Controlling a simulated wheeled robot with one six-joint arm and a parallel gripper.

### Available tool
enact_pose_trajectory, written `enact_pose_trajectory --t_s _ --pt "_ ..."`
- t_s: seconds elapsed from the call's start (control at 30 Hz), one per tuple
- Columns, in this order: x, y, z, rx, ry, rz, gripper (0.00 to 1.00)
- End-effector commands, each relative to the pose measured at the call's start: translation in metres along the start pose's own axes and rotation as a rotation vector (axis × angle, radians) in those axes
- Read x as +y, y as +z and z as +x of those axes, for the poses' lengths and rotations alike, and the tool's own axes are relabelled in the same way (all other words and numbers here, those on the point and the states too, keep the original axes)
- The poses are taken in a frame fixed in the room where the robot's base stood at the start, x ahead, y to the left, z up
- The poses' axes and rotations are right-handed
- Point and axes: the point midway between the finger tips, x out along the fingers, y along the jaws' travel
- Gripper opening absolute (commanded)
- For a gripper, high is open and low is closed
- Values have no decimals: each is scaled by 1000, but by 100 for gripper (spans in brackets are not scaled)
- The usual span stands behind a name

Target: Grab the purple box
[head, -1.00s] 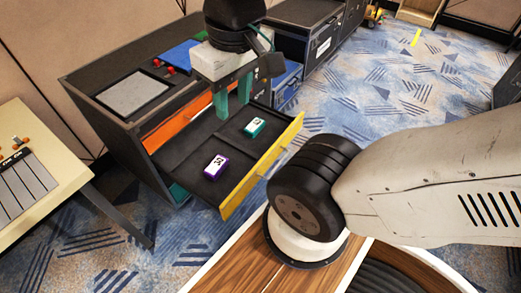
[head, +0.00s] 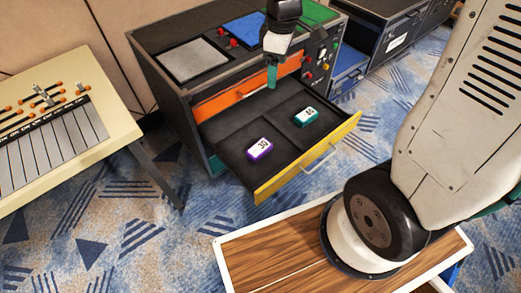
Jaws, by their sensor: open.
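The purple box (head: 260,148) lies in the left compartment of the open drawer with the yellow front (head: 300,165). It has a white top with dark markings. A teal box (head: 306,117) of similar shape lies in the right compartment. My gripper (head: 272,77) hangs above the back of the drawer, behind and above the purple box and apart from it. Its teal fingers point down and overlap in this view, so the gap between them is hidden. Nothing shows between them.
The dark cabinet (head: 161,78) has an orange drawer (head: 222,98) above the open one. A cream table with sliders (head: 62,118) stands at the left. My arm fills the right side. Patterned carpet (head: 120,235) is clear at the lower left.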

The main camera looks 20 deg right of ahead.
Motion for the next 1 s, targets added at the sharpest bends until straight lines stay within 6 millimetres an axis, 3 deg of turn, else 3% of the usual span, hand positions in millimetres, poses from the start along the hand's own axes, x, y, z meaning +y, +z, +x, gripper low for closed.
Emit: enact_pose_trajectory --t_s 0.03,0.17,0.3,0.6,0.7,0.8,1.0 --pt "9 -10 24 -10 -13 -68 78" --pt "30 -32 83 -14 -22 -264 78" --pt "45 -50 155 -17 -35 -474 78" --pt "45 -62 312 -15 -60 -895 78" --pt "40 -59 348 -13 -66 -991 78" --pt "36 -57 371 -12 -68 -1054 78" --pt "33 -55 396 -10 -68 -1096 78"
